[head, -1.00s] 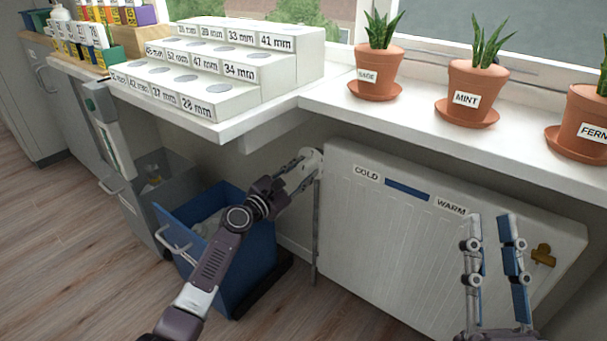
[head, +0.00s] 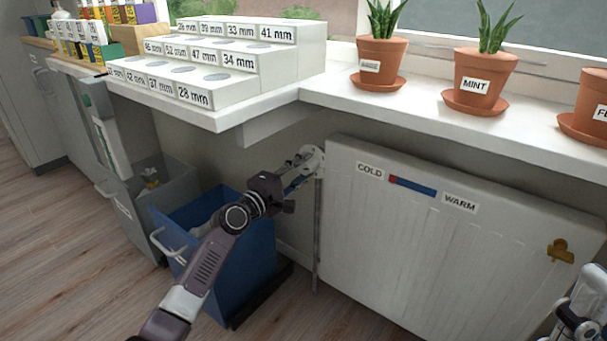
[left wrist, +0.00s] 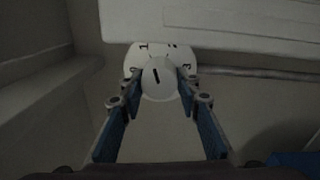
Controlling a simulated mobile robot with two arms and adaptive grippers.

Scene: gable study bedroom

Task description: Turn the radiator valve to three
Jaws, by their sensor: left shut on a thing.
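The white radiator valve (head: 315,158) sits at the upper left corner of the radiator (head: 420,250). In the left wrist view its round knob (left wrist: 160,87) has a short dark mark tilted to the upper left, in front of a pale dial (left wrist: 158,49). A 3 shows at the dial's right; the other marks are too small to read surely. My left gripper (head: 299,169) is shut on the knob, one finger on each side. The COLD–WARM strip (head: 413,187) is red at its left end and blue beyond. My right gripper (head: 583,305) is partly cut off at the lower right.
A blue bin (head: 250,265) and a grey bin (head: 145,205) stand left of the radiator, below the sill. Stepped white blocks (head: 215,60) and potted plants (head: 480,75) stand on the sill (head: 430,110). A brass clip (head: 560,251) is on the radiator's right side.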

